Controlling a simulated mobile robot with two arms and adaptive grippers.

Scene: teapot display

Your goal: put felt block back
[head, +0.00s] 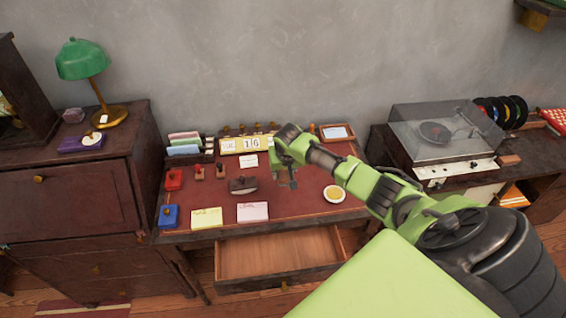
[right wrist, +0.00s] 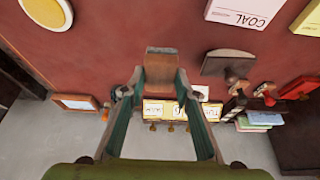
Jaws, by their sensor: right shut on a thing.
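My right gripper (head: 287,182) is over the red desktop, in front of the date blocks. In the right wrist view its two fingers (right wrist: 160,80) are closed on a small brown block (right wrist: 161,63), which I take to be the felt block. The block sticks out beyond the fingertips over the red surface. Whether it touches the desk I cannot tell. In the head view the block is hidden or too small to make out at the gripper. My left gripper is not in view.
A dark rocker blotter (head: 243,185) and stamps (head: 198,172) stand left of the gripper; a round yellow dish (head: 334,194) is at its right. Date blocks (head: 249,144) are behind. The desk drawer (head: 280,255) is open and empty. A record player (head: 440,135) stands at right.

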